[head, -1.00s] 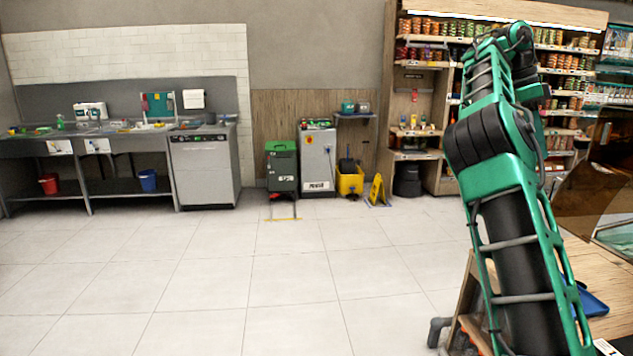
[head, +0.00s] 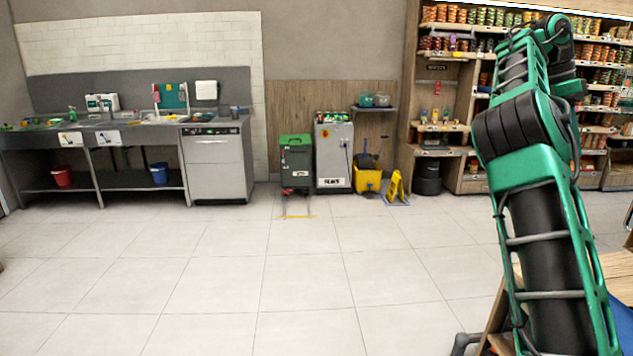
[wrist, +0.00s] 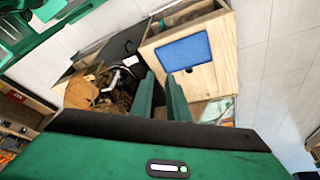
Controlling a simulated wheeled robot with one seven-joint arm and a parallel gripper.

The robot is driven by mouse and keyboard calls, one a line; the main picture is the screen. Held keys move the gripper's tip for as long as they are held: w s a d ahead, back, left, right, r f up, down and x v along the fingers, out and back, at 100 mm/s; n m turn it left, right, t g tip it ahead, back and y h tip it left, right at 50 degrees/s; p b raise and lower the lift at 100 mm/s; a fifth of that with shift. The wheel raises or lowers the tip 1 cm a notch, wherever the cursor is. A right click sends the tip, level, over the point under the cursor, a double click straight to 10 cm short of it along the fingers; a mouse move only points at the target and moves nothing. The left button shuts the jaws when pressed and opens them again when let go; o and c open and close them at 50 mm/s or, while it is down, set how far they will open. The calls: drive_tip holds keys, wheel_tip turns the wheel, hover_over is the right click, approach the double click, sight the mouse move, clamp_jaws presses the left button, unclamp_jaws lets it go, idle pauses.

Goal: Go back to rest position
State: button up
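My green arm rises on the right of the head view, folded at its elbow; my gripper is not visible there. In the wrist view the two green fingers of my gripper (wrist: 161,95) stand a small gap apart, with nothing seen between them. Beyond them is a pale wooden counter (wrist: 222,70) with a blue tray (wrist: 186,52) on it. The gripper appears to be above and apart from the counter.
The wooden counter (head: 617,272) also shows at the lower right of the head view, beside my arm. Open tiled floor (head: 200,270) lies ahead. A sink bench (head: 95,125), a green bin (head: 296,165) and stocked shelves (head: 440,130) stand along the back.

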drive_tip(key=s+f+n+t+y, duration=0.1)
drive_tip(key=s+f+n, duration=0.7)
drive_tip(key=f+n, duration=0.15)
drive_tip(key=s+a+f+n+t+y, duration=0.1)
drive_tip(key=s+a+f+n+t, duration=0.3)
drive_tip(key=a, duration=0.7)
drive_tip(key=s+a+f+n+y, duration=0.1)
drive_tip(key=s+a+f+n, duration=0.2)
drive_tip(key=a+f+n, duration=0.55)
drive_tip(key=s+a+f+n+t+y, duration=0.1)
drive_tip(key=s+a+f+n+t, duration=0.15)
drive_tip(key=a, duration=1.05)
drive_tip(key=s+d+f+m+g, duration=0.1)
drive_tip(key=s+d+m+g, duration=0.1)
drive_tip(key=s+d, duration=0.3)
drive_tip(key=s+d+f+m+g, duration=0.1)
drive_tip(key=s+d+m+g, duration=0.2)
drive_tip(key=s, duration=0.9)
drive_tip(key=d+m, duration=0.1)
drive_tip(key=d, duration=0.2)
drive_tip(key=shift+s+d+f+m, duration=0.2)
drive_tip(key=shift+s+f+m, duration=0.15)
